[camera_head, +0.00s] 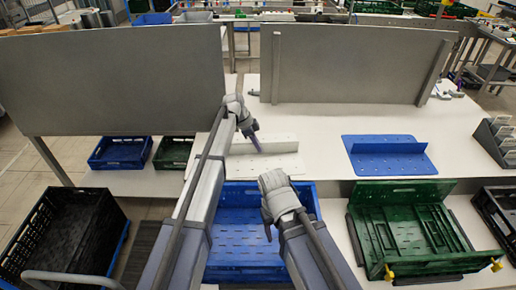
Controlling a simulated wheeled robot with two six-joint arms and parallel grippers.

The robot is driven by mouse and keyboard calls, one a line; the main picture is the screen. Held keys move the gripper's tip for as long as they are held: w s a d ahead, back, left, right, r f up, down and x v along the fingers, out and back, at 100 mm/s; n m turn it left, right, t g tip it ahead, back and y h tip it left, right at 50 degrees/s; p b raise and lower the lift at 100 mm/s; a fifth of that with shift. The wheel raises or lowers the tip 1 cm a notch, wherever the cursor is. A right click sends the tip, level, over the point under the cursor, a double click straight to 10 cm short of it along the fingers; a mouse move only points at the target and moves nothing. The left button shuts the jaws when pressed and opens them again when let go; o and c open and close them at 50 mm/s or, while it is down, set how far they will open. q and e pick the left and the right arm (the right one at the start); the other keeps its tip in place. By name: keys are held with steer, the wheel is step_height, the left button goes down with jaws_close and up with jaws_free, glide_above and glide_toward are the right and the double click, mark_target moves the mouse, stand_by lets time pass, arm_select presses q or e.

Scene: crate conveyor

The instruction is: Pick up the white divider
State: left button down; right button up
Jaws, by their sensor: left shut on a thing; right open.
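The white divider (281,146) is on the white table, near its front edge behind the blue crate. It has a flat base and an upright wall. My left gripper (257,147) is shut on the divider's upright wall. The gripper and arm hide part of the divider's left side. I cannot tell whether its base is clear of the table. My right gripper (268,235) is open and empty, lower in the view over the blue crate.
An open blue crate (238,189) stands in front of the table. A green crate (370,270) is to its right. A blue divider (365,165) lies on the table to the right, with clear tabletop between. A grey panel (350,75) stands behind.

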mark_target(261, 143)
arm_select(q)
step_height(261, 143, up, 10)
steer(key=p, duration=0.9)
steer(key=shift+p, duration=0.35)
arm_select(e)
step_height(261, 143, up, 10)
arm_select(q)
step_height(261, 143, down, 6)
steer(key=b, duration=0.5)
steer(key=shift+r, duration=0.25)
arm_select(e)
step_height(261, 143, down, 5)
steer(key=shift+f, duration=0.2)
steer(key=shift+c, duration=0.6)
arm_select(q)
steer(key=shift+s+r, duration=0.1)
arm_select(e)
steer(key=shift+s+r, duration=0.1)
steer(key=shift+r, duration=0.05)
